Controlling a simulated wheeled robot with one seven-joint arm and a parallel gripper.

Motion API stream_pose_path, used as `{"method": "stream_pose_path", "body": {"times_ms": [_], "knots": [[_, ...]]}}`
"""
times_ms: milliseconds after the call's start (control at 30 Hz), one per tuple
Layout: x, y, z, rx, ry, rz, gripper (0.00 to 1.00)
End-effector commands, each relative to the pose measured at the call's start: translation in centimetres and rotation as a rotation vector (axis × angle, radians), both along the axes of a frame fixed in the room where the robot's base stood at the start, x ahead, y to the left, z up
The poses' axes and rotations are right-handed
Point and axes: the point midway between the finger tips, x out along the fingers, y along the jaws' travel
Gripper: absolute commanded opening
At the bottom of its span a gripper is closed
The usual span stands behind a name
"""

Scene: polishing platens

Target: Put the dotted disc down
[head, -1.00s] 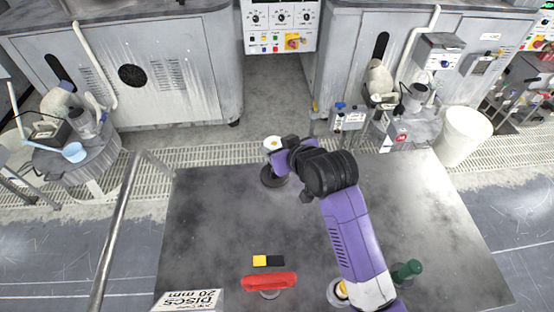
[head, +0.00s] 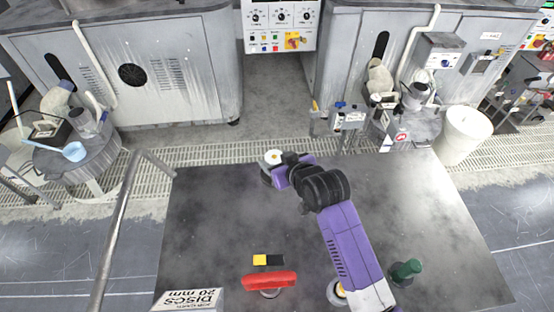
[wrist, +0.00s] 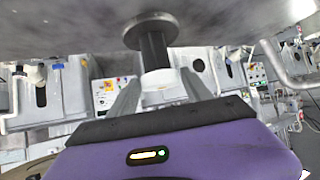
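The dotted disc (head: 272,157) stands at the back left of the grey table (head: 230,220). Its white top shows a yellow dot in the head view. In the wrist view, the disc (wrist: 152,62) has a wide dark base, a dark post and a pale collar, close against the table surface. I cannot tell whether the base fully touches. My gripper (wrist: 162,78) has its two grey fingers on both sides of the pale collar and looks shut on it. In the head view my gripper hides part of the base.
A red-handled tool (head: 269,281), a yellow and black block (head: 267,260), a white disc box (head: 190,300) and a green-handled tool (head: 405,270) are at the table's front. A metal rail (head: 118,230) runs along the left. The table's middle left and right side are clear.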

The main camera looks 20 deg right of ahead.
Motion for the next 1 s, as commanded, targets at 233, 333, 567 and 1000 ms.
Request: {"method": "stream_pose_path", "body": {"times_ms": [233,333,567,1000], "knots": [[0.0,0.0,0.0,0.0,0.0,0.0,0.72],[0.0,0.0,0.1,0.0,0.0,0.0,0.72],[-1.2,-0.1,1.0,-0.001,0.0,-0.001,0.72],[-7.9,-0.6,5.7,0.0,-0.001,0.0,0.72]]}}
